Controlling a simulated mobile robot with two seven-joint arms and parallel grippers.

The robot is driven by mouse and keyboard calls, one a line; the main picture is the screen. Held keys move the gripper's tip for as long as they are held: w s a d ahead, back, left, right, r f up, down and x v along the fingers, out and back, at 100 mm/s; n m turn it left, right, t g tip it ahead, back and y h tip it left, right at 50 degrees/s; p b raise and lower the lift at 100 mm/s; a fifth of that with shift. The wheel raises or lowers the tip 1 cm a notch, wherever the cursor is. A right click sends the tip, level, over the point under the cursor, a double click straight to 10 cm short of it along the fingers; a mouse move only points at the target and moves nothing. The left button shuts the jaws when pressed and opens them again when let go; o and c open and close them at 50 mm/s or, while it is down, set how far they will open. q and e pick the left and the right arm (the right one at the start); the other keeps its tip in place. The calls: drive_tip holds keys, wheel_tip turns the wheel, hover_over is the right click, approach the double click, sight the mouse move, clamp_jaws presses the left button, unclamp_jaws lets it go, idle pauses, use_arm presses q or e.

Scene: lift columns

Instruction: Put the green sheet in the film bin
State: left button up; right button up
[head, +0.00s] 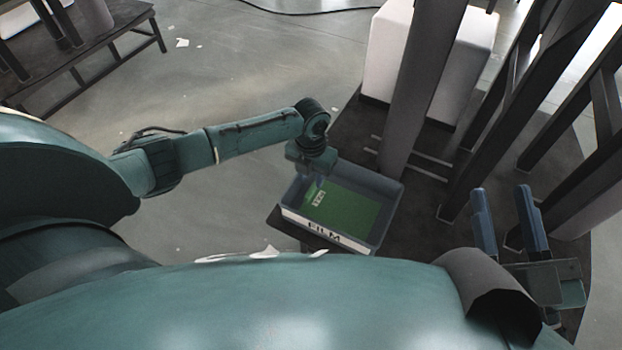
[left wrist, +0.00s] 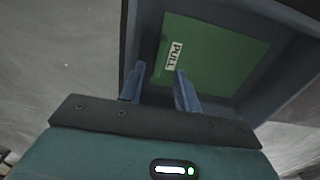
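The green sheet (head: 350,214) lies in the grey film bin (head: 388,216), which has a white FILM label on its front. The left wrist view shows the sheet (left wrist: 222,58) with a white PULL tag, inside the bin (left wrist: 288,22). My left gripper (head: 316,187) points down over the bin's left part. In the left wrist view its two blue fingers (left wrist: 155,82) stand apart with nothing between them, near the sheet's tagged edge. Whether the fingertips touch the sheet is unclear. My right gripper (head: 505,215) is open and empty at the right.
The bin stands on a dark platform (head: 425,195) with grey posts (head: 425,70) rising close behind and to its right. A white block (head: 465,65) stands at the back. A dark table (head: 95,50) is at far left. Open floor (head: 230,70) lies between.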

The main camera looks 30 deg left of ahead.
use_arm(q)
wheel_tip(320, 180, up, 8)
drive_tip(key=p, duration=0.2)
drive_tip(key=shift+f, duration=0.2)
idle(0.3)
